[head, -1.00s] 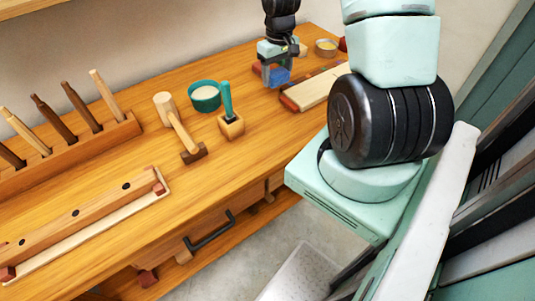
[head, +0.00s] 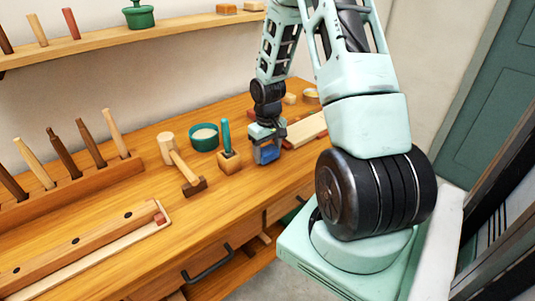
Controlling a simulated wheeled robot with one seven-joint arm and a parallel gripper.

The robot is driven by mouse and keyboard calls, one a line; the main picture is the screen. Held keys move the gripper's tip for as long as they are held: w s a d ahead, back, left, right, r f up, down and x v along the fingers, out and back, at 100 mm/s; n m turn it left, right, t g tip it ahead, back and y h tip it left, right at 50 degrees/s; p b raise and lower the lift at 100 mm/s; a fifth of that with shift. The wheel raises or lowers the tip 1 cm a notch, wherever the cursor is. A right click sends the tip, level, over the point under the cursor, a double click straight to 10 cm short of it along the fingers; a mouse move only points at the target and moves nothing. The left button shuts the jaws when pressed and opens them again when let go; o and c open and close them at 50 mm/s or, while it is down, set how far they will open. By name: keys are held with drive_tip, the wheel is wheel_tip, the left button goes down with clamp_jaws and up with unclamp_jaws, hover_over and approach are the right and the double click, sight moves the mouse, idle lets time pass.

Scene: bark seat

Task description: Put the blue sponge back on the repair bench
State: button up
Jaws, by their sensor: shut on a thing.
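The blue sponge (head: 267,153) is between the fingers of my gripper (head: 266,157), which is shut on it. The gripper points down over the right part of the wooden repair bench (head: 120,228), just right of a wooden block holding a teal-handled tool. The sponge is low, at or close to the bench top; I cannot tell whether it touches. The gripper partly hides the sponge.
The teal-handled tool in its block (head: 229,155), a green bowl (head: 205,137) and a mallet (head: 180,165) stand left of the gripper. A pale board (head: 305,130) lies right of it. A chisel rack (head: 70,190) is at the left.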

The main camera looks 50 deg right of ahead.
drive_tip(key=shift+f, duration=0.6)
drive_tip(key=shift+f, duration=0.1)
drive_tip(key=shift+f, duration=0.15)
drive_tip(key=o, duration=0.9)
